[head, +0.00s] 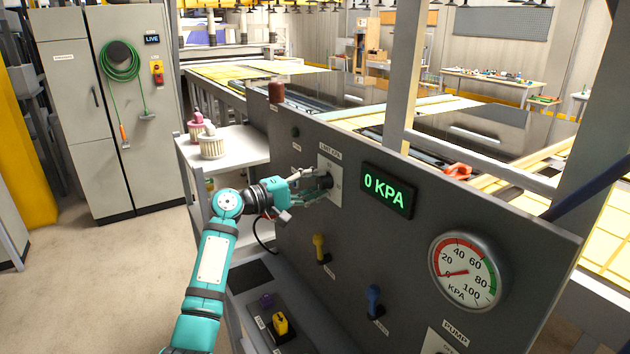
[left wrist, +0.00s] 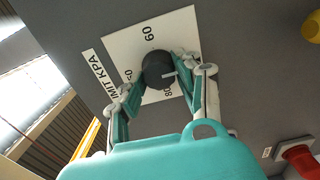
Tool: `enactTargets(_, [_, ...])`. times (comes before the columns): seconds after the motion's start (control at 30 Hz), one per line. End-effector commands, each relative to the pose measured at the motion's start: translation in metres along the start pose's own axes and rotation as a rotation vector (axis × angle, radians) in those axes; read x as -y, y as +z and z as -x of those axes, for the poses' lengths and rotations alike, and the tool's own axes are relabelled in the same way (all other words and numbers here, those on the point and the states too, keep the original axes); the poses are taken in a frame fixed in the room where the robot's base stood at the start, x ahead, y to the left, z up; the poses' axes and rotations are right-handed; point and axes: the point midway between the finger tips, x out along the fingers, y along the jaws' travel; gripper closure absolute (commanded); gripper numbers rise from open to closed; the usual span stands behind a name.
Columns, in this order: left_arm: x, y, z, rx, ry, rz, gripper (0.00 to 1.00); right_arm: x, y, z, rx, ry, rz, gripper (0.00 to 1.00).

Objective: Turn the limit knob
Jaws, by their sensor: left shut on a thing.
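The limit knob (left wrist: 157,68) is a round, dark knob on a white scale plate (left wrist: 184,30) lettered LIMIT KPA. In the left wrist view a white mark on the knob points to the picture's right; the numbers 60 and 80 show around it. My left gripper (left wrist: 160,84) has one finger on each side of the knob and is shut on it. In the head view my left gripper (head: 318,184) reaches the grey panel (head: 400,255) from the left and partly hides the knob and plate. My right gripper is not in view.
Right of the plate are a green 0 KPA display (head: 388,190) and a round gauge (head: 468,270). A yellow lever (head: 319,247) and a blue lever (head: 374,298) stick out below. A shelf (head: 240,148) with filter-like parts stands left of the panel; floor beyond is clear.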

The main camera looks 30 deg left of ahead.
Motion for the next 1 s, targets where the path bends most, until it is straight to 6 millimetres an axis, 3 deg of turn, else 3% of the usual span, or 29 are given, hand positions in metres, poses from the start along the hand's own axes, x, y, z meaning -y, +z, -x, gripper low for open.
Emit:
enactTargets(0.47, [-0.0005, -0.0012, 0.0005, -0.004, 0.002, 0.012, 0.98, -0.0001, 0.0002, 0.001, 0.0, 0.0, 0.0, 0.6])
enactTargets(0.5, [-0.0005, -0.0012, 0.0005, -0.004, 0.002, 0.012, 0.62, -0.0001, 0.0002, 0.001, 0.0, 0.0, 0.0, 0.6])
enactTargets(0.63, [-0.0003, -0.0009, 0.0004, -0.003, 0.001, 0.012, 0.45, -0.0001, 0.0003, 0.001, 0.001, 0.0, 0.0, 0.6])
enactTargets(1.0, [0.0002, -0.0007, 0.0054, -0.002, 0.0, 0.011, 0.43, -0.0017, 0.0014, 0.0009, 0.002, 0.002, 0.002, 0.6])
